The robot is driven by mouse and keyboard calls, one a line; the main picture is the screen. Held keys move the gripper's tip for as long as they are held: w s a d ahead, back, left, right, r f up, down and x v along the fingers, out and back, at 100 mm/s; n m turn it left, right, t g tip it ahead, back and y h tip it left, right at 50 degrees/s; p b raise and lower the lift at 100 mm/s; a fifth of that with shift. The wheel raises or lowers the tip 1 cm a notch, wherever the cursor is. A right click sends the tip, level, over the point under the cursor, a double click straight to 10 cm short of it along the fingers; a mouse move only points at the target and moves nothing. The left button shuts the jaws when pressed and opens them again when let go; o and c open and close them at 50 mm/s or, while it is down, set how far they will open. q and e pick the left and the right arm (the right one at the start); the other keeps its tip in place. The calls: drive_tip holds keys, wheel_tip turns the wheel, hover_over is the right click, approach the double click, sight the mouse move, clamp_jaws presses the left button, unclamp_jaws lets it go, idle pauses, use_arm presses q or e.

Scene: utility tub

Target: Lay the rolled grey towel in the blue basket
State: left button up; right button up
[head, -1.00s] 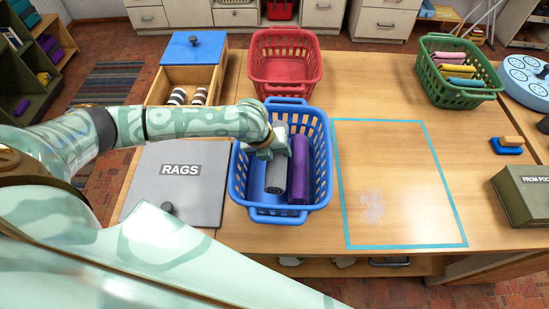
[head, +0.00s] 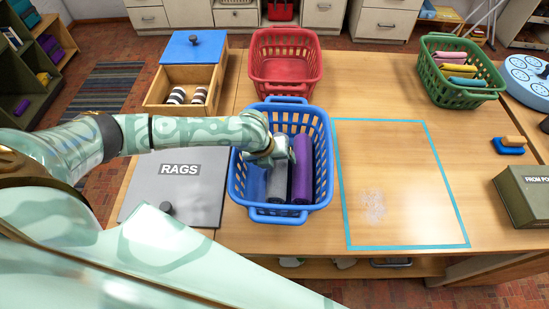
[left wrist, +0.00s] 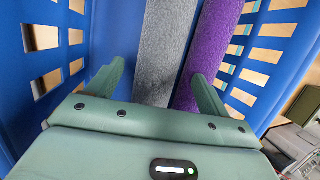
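The blue basket (head: 236,190) stands on the table in the middle of the head view. The rolled grey towel (head: 278,184) lies lengthwise inside it, beside a rolled purple towel (head: 302,172). My left gripper (head: 281,158) is over the basket and hides the far part of the grey towel. In the left wrist view, the fingers of the left gripper (left wrist: 157,88) are spread wider than the grey towel (left wrist: 154,45), and the right finger overlaps the purple towel (left wrist: 212,45). The left gripper is open. My right gripper is not in view.
A red basket (head: 252,65) stands behind the blue one. A grey RAGS lid (head: 190,196) and a wooden box with a blue lid (head: 195,48) are to the left. A green basket (head: 428,80) holds several rolls.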

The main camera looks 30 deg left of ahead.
use_arm(q)
drive_tip(key=shift+r, duration=0.3)
drive_tip(key=p+v, duration=0.3)
drive_tip(key=v, duration=0.9)
drive_tip(key=shift+r, duration=0.3)
